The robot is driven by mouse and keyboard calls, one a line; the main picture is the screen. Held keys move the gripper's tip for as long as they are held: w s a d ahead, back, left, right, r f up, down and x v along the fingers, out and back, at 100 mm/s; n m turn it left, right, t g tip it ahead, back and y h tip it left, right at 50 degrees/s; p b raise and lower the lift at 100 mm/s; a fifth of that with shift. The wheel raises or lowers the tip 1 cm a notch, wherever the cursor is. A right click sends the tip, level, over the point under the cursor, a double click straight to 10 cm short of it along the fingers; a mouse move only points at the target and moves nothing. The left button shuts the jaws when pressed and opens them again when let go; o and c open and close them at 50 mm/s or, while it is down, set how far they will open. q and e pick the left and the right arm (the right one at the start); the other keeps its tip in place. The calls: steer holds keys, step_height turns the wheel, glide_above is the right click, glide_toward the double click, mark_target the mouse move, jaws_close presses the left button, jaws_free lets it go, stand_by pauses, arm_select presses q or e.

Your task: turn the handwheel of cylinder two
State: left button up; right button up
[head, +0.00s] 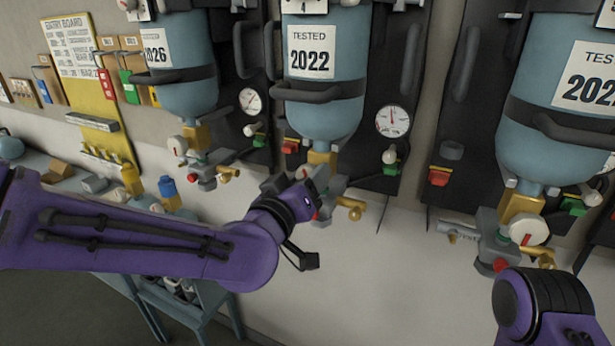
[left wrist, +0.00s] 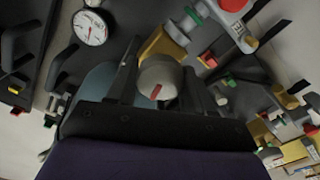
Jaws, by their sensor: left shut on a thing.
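The middle blue cylinder (head: 327,112), with a "TESTED 2022" label, hangs valve-down on a black wall panel. Its brass neck (head: 322,158) leads to a grey valve. My left gripper (head: 311,190) is at this valve and hides its handwheel in the head view. In the left wrist view, the round pale handwheel (left wrist: 158,78) with a red mark sits between the dark fingers of my left gripper (left wrist: 157,88), which is shut on it. Part of my right arm shows at the lower right of the head view, but its gripper does not.
A left cylinder (head: 186,95) and a right cylinder (head: 550,150) hang on either side, with valves and pale handwheels. A gauge (head: 393,121) is right of the middle cylinder. A bench (head: 185,295) stands below left; a yellow board (head: 90,100) hangs behind.

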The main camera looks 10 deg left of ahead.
arm_select(q)
steer(key=m, duration=0.1)
steer(key=m+p, duration=0.1)
steer(key=m, duration=0.1)
steer(key=m+p, duration=0.1)
steer(key=shift+r+m, duration=0.3)
steer(key=shift+m, duration=0.1)
steer(key=m+p, duration=0.2)
steer(key=m, duration=0.2)
steer(key=shift+r+m, duration=0.1)
steer(key=shift+m, duration=0.2)
steer(key=m+p, duration=0.1)
steer(key=m, duration=0.1)
steer(key=shift+m, duration=0.3)
steer(key=m, duration=0.3)
steer(key=shift+w+m+p, duration=0.1)
steer(key=shift+m+p, duration=0.2)
steer(key=m, duration=1.6)
steer(key=shift+f, duration=0.25)
steer(key=m, duration=0.5)
steer(key=shift+f+m, duration=0.1)
steer(key=shift+m, duration=0.3)
